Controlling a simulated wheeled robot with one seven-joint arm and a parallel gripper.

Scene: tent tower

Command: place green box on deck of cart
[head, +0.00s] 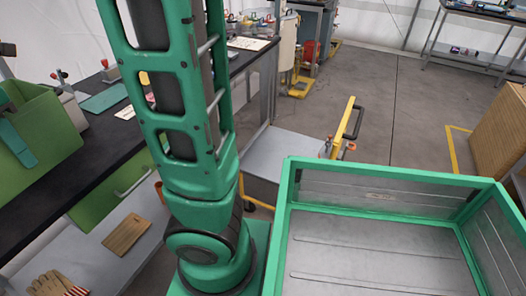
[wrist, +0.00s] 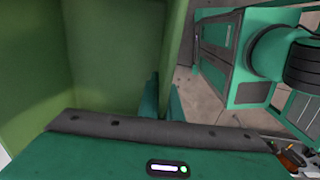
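The green box (head: 40,140) is open-topped and stands at the left edge in the head view, at the black bench. Its inside wall (wrist: 100,50) fills the left of the wrist view. My gripper (wrist: 163,98) has one teal finger on each side of a box wall and looks shut on it. In the head view, a teal finger lies against the box at the left edge. I cannot tell whether the box touches the bench top. The cart (head: 348,125) has a yellow handle and a grey deck (head: 283,150), partly hidden behind my arm and tray.
The black bench (head: 90,160) runs along the left, with a green drawer (head: 110,195) and a lower shelf (head: 85,250) holding gloves and a wooden block. My own teal-rimmed tray fills the lower right. Open floor (head: 400,110) lies beyond.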

